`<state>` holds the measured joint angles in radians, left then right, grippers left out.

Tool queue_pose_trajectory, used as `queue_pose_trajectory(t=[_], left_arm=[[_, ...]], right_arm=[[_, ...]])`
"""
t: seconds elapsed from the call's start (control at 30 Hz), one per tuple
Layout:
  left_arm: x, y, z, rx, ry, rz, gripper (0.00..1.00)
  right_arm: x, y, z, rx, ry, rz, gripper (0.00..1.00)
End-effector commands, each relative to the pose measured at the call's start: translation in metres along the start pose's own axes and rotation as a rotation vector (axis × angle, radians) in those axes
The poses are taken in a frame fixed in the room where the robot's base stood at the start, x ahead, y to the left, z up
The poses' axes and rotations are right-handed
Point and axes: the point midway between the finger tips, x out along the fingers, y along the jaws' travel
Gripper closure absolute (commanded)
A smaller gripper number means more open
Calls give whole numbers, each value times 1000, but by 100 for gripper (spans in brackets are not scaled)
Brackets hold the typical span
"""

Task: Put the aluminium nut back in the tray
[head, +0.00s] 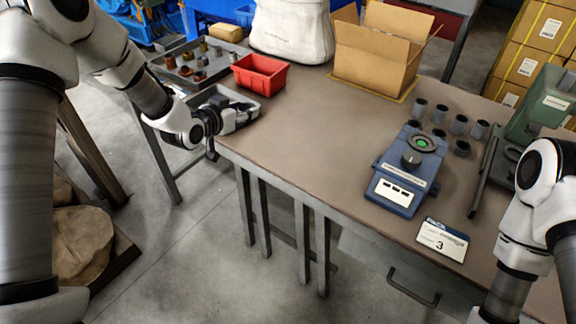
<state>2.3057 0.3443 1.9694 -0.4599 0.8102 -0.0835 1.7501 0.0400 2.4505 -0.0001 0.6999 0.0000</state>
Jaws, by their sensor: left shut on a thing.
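My left gripper (240,114) reaches over the small grey tray (212,91) at the left end of the table. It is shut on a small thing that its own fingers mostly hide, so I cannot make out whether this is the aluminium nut. The larger grey tray (158,70) lies behind it and holds several small metal parts, some grey and some copper or brass coloured. I cannot pick out an aluminium nut among them. My right arm is at the right edge, but its gripper is not in view.
A red bin (259,74) stands close behind the left gripper. An open cardboard box (372,55) and a white sack (291,30) are at the back. A blue device (401,185), several dark cylinders and a green machine (541,103) stand at the right. The table's middle is clear.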

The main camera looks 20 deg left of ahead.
Motion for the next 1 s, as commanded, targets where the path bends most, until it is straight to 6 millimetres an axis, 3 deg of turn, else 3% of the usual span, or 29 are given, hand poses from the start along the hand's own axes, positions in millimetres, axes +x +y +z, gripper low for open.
queue_pose_trajectory(t=[0.17,0.43,0.6,0.67,0.77,1.0], left_arm=[[-36,59,13,-13,-12,-50,88],[-121,157,65,4,-20,-7,88],[-147,201,96,39,-8,98,88],[-149,209,100,49,-5,120,88],[-139,205,106,49,3,121,88],[-101,187,104,50,9,120,88]], right_arm=[[-19,0,0,0,1,0,55],[-57,0,0,0,1,0,55],[-72,0,0,0,1,0,55],[-73,0,0,0,1,0,55],[-58,0,0,0,1,0,55],[15,0,0,0,0,0,55]])
